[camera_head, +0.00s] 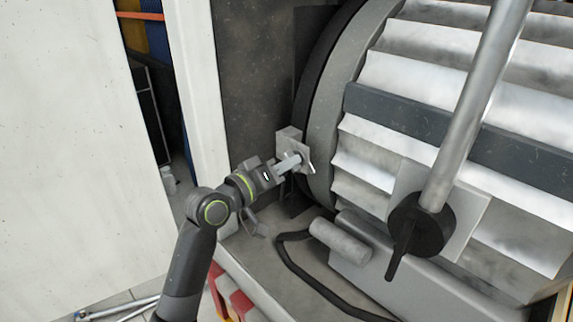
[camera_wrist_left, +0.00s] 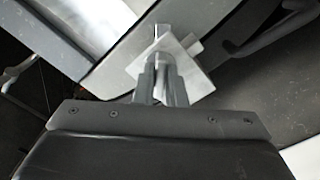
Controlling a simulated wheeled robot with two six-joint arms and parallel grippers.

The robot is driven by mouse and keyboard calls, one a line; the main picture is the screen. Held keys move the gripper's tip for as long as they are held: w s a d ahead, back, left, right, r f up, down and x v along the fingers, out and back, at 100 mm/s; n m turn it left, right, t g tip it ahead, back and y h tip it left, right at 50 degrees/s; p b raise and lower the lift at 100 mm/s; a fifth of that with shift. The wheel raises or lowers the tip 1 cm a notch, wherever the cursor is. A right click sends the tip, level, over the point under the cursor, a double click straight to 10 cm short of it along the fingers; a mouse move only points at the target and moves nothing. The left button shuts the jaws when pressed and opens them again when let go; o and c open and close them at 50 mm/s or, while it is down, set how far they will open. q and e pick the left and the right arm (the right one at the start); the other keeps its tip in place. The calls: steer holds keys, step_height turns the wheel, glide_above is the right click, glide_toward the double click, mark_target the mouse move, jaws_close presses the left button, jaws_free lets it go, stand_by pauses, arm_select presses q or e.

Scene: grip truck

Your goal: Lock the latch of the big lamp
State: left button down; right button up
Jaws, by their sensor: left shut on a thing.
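The big lamp (camera_head: 400,105) fills the right of the head view, a large round grey housing with ribbed metal sides. Its latch (camera_head: 308,157), a small pale metal plate, sits on the left rim of the housing. The latch also shows in the left wrist view (camera_wrist_left: 186,62), as a tilted plate with a tab. My left gripper (camera_head: 291,163) reaches in from the lower left and is shut on the latch. In the left wrist view its fingers (camera_wrist_left: 163,75) are close together at the plate and cover part of it. My right gripper is not in view.
A metal pole (camera_head: 476,100) with a black clamp handle (camera_head: 418,225) stands in front of the lamp. A black cable (camera_head: 300,268) curves over the grey base under it. A white panel (camera_head: 75,150) fills the left, with a narrow gap beside it.

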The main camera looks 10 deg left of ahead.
arm_select(q)
steer(key=m+b, duration=0.7)
steer(key=m, duration=0.1)
steer(key=shift+f+m, duration=0.1)
steer(key=shift+m, duration=0.2)
stand_by(0.3)
stand_by(0.5)
steer(key=c, duration=1.5)
jaws_free()
steer(key=shift+a, duration=0.1)
